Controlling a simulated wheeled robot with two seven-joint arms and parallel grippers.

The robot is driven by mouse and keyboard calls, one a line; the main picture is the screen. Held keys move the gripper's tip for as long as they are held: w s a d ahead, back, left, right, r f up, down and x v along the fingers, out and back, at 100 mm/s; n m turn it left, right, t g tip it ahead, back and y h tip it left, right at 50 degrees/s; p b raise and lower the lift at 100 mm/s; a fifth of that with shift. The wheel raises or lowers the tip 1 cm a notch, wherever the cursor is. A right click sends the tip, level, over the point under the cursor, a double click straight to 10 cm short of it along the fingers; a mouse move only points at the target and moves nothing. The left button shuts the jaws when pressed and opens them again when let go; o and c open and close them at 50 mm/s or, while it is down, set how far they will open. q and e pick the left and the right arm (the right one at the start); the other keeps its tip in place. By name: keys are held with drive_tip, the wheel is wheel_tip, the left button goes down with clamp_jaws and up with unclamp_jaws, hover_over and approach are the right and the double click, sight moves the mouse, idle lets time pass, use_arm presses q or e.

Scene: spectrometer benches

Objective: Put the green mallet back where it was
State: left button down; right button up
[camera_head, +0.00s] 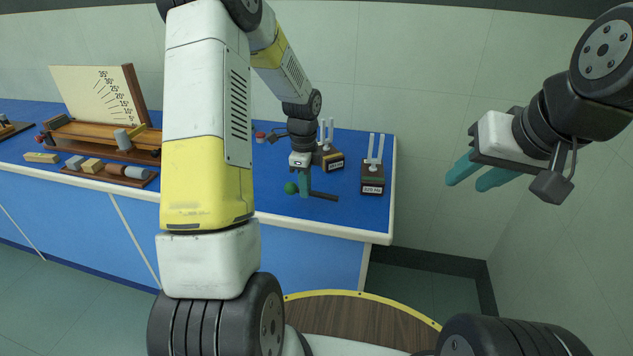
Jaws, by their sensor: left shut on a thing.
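The green mallet (291,188) has a round green head and a dark handle that points right. It is at the right part of the blue bench, in front of two tuning forks on boxes. My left gripper (304,191) reaches down from above and is shut on the mallet, its teal fingers on the handle just right of the head. I cannot tell whether the mallet touches the bench top. My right gripper (466,180) is raised in the air right of the bench, its teal fingers apart and empty.
One fork box (373,184) stands near the bench's right end; another (333,162) stands just behind my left gripper. A scale board (100,95) and a rack of small blocks (110,173) are at left. My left arm hides the bench middle.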

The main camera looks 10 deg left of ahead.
use_arm(q)
drive_tip(key=shift+f, duration=1.7)
drive_tip(key=shift+f, duration=0.1)
drive_tip(key=c, duration=1.4)
unclamp_jaws()
drive_tip(key=shift+c, duration=0.2)
